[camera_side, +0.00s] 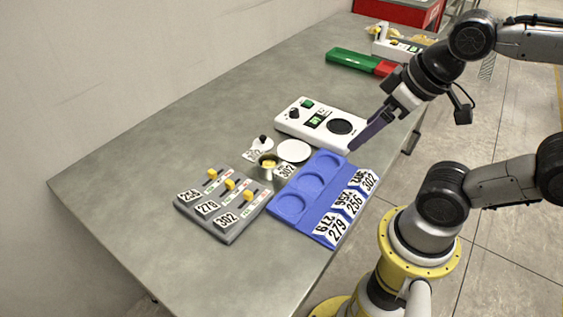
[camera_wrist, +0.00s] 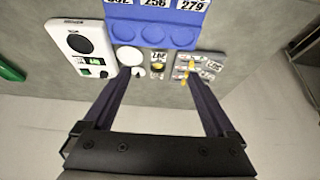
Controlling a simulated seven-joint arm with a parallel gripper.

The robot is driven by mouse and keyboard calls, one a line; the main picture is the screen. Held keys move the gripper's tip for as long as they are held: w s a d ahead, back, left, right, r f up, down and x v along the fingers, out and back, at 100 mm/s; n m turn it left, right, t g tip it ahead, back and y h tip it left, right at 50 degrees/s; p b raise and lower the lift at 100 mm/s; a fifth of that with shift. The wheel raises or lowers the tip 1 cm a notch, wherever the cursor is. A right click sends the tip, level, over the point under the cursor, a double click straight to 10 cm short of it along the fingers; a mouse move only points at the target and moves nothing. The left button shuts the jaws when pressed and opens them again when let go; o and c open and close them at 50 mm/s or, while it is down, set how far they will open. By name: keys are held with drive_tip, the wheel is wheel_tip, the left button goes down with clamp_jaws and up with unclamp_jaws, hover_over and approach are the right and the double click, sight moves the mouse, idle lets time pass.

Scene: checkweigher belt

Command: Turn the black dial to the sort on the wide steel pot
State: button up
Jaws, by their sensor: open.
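A white unit (camera_side: 325,133) carries a black dial (camera_side: 294,113), a lit green display and a black round pad. I cannot read the dial's setting. A small steel pot (camera_side: 268,161) with something yellow in it stands beside a white disc (camera_side: 294,150); a card beside the pot seems to read 302. A separate small black knob (camera_side: 263,139) stands next to it. My gripper (camera_side: 353,147) is open and empty near the white unit's right end. In the wrist view its fingers (camera_wrist: 158,71) are spread, with the steel pot (camera_wrist: 158,69) seen between them.
A blue tray (camera_side: 326,197) with three round recesses and number cards lies in front. A grey panel (camera_side: 232,226) with yellow sliders and cards 256, 279 and 302 is to the left. A green and red bar (camera_side: 352,59) lies farther back. The left of the table is clear.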

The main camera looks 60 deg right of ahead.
drive_tip(key=shift+c, duration=1.2)
drive_tip(key=shift+s+n, duration=0.15)
drive_tip(key=shift+n, duration=0.45)
drive_tip(key=shift+c, duration=0.2)
drive_tip(key=w+d+r+n, duration=0.1)
drive_tip(key=w+r+n, duration=0.4)
drive_tip(key=w+r, duration=0.25)
drive_tip(key=n+g, duration=0.3)
drive_tip(key=g, duration=0.3)
hover_over(294, 109)
wheel_tip(294, 109, down, 12)
wheel_tip(294, 109, down, 13)
drive_tip(key=shift+f, duration=0.1)
